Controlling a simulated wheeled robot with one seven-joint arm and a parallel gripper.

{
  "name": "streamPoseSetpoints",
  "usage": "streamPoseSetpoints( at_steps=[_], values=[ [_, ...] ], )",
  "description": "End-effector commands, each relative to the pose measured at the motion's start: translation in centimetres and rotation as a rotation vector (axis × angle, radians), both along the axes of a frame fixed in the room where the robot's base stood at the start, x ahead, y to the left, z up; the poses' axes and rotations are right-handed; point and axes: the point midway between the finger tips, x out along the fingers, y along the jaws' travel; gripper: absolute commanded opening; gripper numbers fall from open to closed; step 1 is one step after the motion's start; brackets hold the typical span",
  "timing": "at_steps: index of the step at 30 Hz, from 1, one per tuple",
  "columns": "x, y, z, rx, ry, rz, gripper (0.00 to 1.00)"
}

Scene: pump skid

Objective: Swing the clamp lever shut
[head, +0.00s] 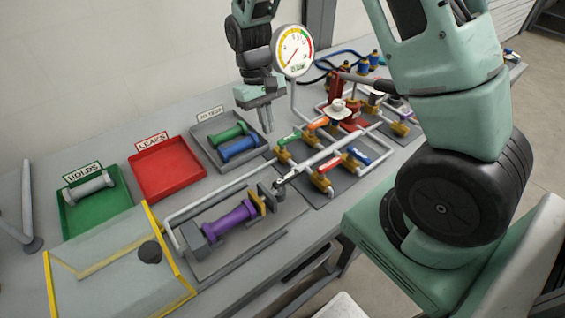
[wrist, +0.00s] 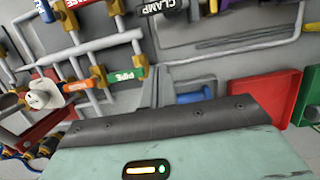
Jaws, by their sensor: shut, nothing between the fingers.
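The clamp fixture (head: 262,200) stands on the bench front, at the right end of a purple cylinder (head: 229,218) lying in its cradle. A short dark lever (head: 287,178) with a pale label sits at its right side. In the wrist view a black handle labelled CLAMP (wrist: 160,5) is cut off by the top edge. I cannot tell the lever's exact angle. My gripper (head: 265,122) points down behind the pipework, beside the grey tray, shut and empty. It is well apart from the clamp.
A pressure gauge (head: 292,50) stands on a post right of my gripper. Valves with coloured handles (head: 325,123) and pipes fill the bench right. A grey tray with green and blue cylinders (head: 238,148), a red tray (head: 168,170) and a green tray (head: 72,218) lie left.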

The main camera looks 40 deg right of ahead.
Motion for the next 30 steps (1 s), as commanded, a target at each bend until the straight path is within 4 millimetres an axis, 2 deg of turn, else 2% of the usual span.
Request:
streamPoseSetpoints(
  at_steps=[5,16,17,21,30],
  values=[
    [-0.8,0.0,-2.3,0.0,0.006,-0.001,0.0],
    [-2.6,0.0,-9.4,0.0,0.005,0.0,0.0],
    [-3.3,0.1,-8.9,0.0,0.005,0.001,0.0],
    [-5.1,0.1,-8.9,0.0,0.003,0.001,0.0],
    [-6.4,0.1,-9.2,0.0,0.0,0.0,0.0]
  ],
)
